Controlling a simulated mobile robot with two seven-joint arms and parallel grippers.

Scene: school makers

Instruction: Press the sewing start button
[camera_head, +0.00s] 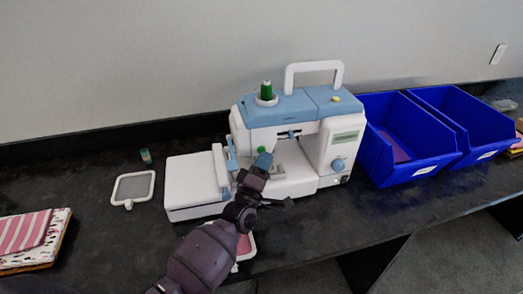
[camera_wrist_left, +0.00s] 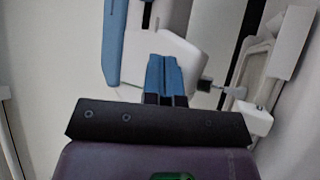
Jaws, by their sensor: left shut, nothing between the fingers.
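The white and light-blue sewing machine (camera_head: 262,110) stands upright on the dark counter, with a green spool (camera_head: 266,90) on top. My left gripper (camera_head: 264,158) is shut and empty, with its blue fingertips in front of the machine's needle side. A small green spot (camera_head: 261,149) shows just above the fingertips; I cannot tell whether it is the start button or whether the fingers touch it. In the left wrist view, my shut blue fingers (camera_wrist_left: 165,75) point at the white machine body (camera_wrist_left: 165,42). My right gripper is not in view.
A white extension table (camera_head: 192,181) joins the machine at left. A small framed hoop (camera_head: 133,187) and folded fabrics (camera_head: 30,240) lie further left. Two blue bins (camera_head: 420,160) stand close on the right. The counter between hoop and fabrics is clear.

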